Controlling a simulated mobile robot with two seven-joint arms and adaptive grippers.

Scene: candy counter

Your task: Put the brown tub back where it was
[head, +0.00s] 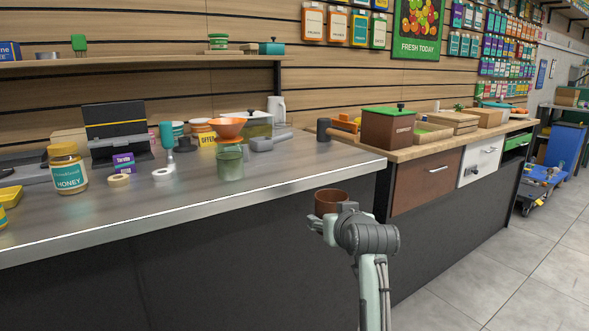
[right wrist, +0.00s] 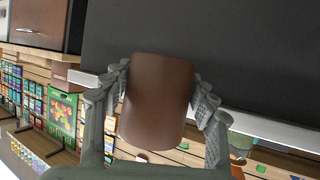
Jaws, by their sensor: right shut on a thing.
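The brown tub (head: 331,201) is in the head view, held in front of the counter's front edge. My right gripper (head: 327,219) is shut on it. In the right wrist view the brown tub (right wrist: 158,102) sits between the two fingers of my right gripper (right wrist: 160,100), which touch its sides. The view there is turned over, so I cannot tell from it how the tub stands. In the head view the tub looks about upright. My left gripper is not in view.
The metal counter (head: 300,172) holds a honey jar (head: 68,168), a green glass with an orange funnel (head: 229,127), tape rolls and a scale. A wooden counter (head: 400,154) to the right holds a brown box with a green lid (head: 388,128). The metal counter's front right part is clear.

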